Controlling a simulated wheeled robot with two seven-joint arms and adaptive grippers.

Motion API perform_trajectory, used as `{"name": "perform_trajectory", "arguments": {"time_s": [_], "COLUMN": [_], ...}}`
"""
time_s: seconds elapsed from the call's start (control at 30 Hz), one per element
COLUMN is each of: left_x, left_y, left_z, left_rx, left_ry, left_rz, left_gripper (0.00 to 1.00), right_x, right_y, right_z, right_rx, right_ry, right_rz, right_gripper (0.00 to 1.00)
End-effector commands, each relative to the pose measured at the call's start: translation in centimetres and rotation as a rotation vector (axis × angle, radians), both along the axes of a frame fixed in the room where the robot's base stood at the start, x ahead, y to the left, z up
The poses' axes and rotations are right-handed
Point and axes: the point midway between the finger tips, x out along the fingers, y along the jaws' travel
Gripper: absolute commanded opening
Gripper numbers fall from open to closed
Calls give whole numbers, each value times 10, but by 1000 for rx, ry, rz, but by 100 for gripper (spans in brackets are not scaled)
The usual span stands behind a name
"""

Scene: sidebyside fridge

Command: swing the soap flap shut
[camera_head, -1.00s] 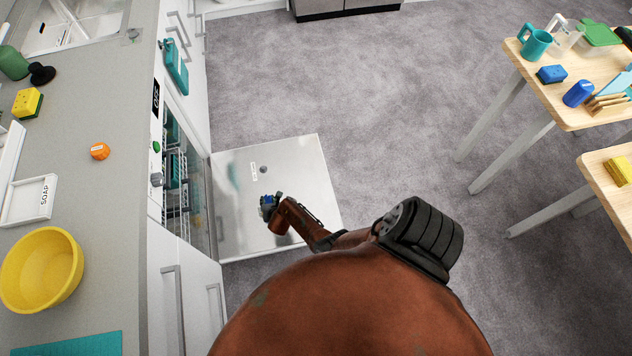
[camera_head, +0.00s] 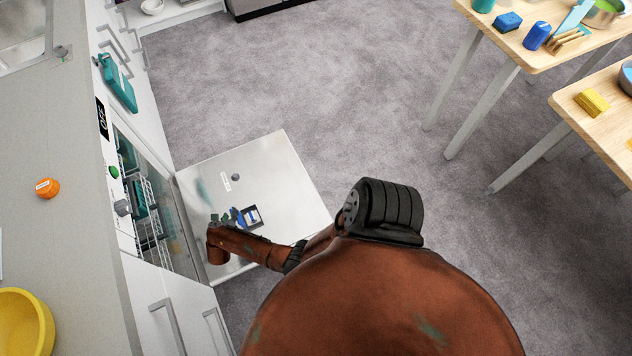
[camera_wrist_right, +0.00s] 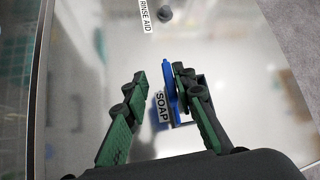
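The dishwasher door (camera_head: 285,170) lies open and flat, inner side up. On it is a dark soap compartment (camera_head: 257,213) with a blue flap (camera_head: 236,214). In the right wrist view the blue flap (camera_wrist_right: 169,88) stands open, seen nearly edge-on, beside the SOAP label (camera_wrist_right: 162,107). The dark compartment (camera_wrist_right: 203,84) shows partly behind the right finger. My right gripper (camera_head: 222,218) is low over the door, on the dishwasher side of the compartment. In the wrist view its fingers (camera_wrist_right: 159,70) are apart; the flap is close to the right finger, and I cannot tell if they touch. My left gripper is out of view.
A RINSE AID label (camera_wrist_right: 145,14) and a round cap (camera_wrist_right: 165,13) are farther along the door. The dishwasher's racks (camera_head: 148,215) are inside at the left, below the counter (camera_head: 70,130). Wooden tables (camera_head: 540,50) stand at the right. Carpet between is clear.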

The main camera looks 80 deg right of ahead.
Motion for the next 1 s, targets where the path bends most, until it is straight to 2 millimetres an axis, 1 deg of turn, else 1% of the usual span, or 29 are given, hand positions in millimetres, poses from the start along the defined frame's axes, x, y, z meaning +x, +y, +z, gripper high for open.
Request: {"name": "perform_trajectory", "arguments": {"time_s": [0.03,0.17,0.43,0.5,0.6,0.7,0.83,1.0], "left_x": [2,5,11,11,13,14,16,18], "left_y": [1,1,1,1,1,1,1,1], "left_z": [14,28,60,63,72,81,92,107], "left_rx": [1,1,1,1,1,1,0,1], "left_ry": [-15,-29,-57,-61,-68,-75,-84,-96], "left_rz": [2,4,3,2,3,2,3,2], "left_gripper": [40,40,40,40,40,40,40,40], "right_x": [-3,-7,-22,-31,-38,-45,-57,-78], "right_y": [8,22,54,34,19,10,3,4], "right_z": [13,29,62,59,61,62,61,54], "right_rx": [6,6,8,-90,-212,-330,-476,-654], "right_ry": [-4,-9,-10,38,104,175,276,420], "right_rz": [-1,1,0,103,254,408,615,895], "right_gripper": [25,25,25,25,25,25,25,25]}}
